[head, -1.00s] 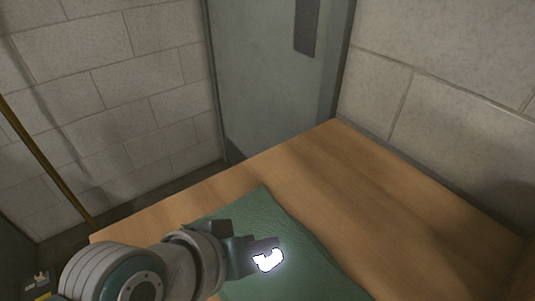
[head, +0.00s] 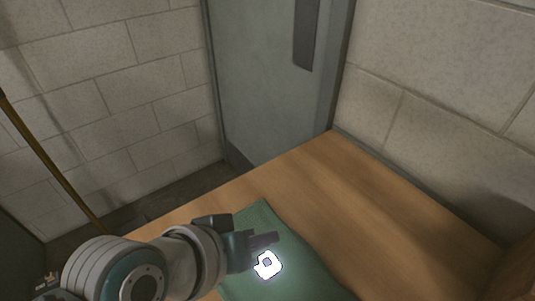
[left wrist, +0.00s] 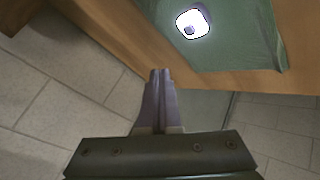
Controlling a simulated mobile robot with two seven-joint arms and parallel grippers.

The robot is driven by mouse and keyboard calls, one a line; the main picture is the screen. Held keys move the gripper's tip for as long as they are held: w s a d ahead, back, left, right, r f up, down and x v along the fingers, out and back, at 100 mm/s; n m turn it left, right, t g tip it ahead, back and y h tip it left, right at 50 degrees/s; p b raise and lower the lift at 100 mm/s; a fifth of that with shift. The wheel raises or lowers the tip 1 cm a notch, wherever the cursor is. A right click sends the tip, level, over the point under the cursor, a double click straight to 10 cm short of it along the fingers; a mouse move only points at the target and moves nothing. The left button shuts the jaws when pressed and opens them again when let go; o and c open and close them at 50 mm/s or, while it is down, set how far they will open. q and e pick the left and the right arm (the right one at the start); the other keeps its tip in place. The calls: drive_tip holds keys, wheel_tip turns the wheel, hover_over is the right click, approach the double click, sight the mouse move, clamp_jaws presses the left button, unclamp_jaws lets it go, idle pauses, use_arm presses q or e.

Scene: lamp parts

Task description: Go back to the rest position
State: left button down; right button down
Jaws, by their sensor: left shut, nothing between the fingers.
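My left gripper (head: 264,240) is shut and empty above the green mat in the head view. In the left wrist view its fingers (left wrist: 160,76) are together, pointing at the table's edge. A glowing white lamp part (head: 267,265), squarish with a dark spot in it, lies on the green mat (head: 310,275), just below the fingertips in the head view and apart from them. The lamp part also shows in the left wrist view (left wrist: 193,22), ahead of the fingers. My right gripper is not in view.
The wooden table (head: 370,200) is bare to the right of the mat. A grey door (head: 262,80) and block walls (head: 430,110) stand behind it. A thin yellowish pole (head: 50,165) leans at the left.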

use_arm(q)
drive_tip(key=shift+r, duration=0.25)
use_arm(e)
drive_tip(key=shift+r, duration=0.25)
